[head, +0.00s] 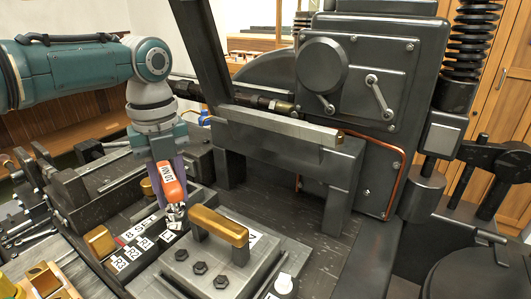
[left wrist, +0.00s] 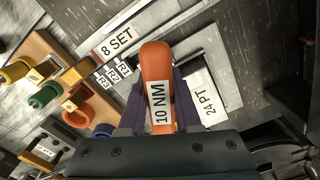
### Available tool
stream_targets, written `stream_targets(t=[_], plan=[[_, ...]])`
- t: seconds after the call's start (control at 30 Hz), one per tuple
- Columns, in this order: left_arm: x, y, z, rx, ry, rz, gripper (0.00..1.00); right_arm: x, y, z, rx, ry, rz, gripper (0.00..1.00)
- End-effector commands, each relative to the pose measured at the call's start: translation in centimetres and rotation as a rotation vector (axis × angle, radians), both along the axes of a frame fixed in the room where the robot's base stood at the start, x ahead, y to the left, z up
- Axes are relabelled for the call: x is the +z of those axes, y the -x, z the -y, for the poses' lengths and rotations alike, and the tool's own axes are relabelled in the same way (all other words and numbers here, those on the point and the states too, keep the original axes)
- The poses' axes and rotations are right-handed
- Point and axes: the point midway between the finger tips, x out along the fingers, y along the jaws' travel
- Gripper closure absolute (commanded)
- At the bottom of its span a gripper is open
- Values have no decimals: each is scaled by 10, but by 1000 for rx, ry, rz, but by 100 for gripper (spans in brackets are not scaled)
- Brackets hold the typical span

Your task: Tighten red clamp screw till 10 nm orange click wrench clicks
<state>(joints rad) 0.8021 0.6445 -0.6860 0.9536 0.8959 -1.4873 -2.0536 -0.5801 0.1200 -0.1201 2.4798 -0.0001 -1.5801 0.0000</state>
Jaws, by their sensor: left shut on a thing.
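The orange wrench (head: 171,182) has a white label reading 10 NM, which also shows in the left wrist view (left wrist: 157,103). My left gripper (head: 168,172) is shut on the orange handle, one dark finger on each side. The handle is steeply tilted, and its metal lower end is close above the label plate, left of the brass-coloured handle. I cannot tell if it touches anything. I cannot make out a red clamp screw for certain in either view. My right gripper is not in view.
A brass-coloured handle (head: 218,226) stands on a dark bolted plate (head: 213,262) right beside the wrench. A label reading 8 SET (head: 139,229) lies left of it. A large dark machine (head: 357,75) fills the back right. Green and yellow rings (left wrist: 44,94) hang on a wooden rack.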

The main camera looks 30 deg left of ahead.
Motion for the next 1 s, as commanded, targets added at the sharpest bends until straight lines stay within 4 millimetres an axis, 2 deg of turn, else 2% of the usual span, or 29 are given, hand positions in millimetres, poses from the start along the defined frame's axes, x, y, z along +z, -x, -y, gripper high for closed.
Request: stream_targets(t=[0.23,0.53,1.0], plan=[[2,0,1,117,3,-1,100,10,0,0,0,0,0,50],[3,0,1,119,2,1,100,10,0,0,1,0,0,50],[23,0,0,119,1,0,100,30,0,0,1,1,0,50]])
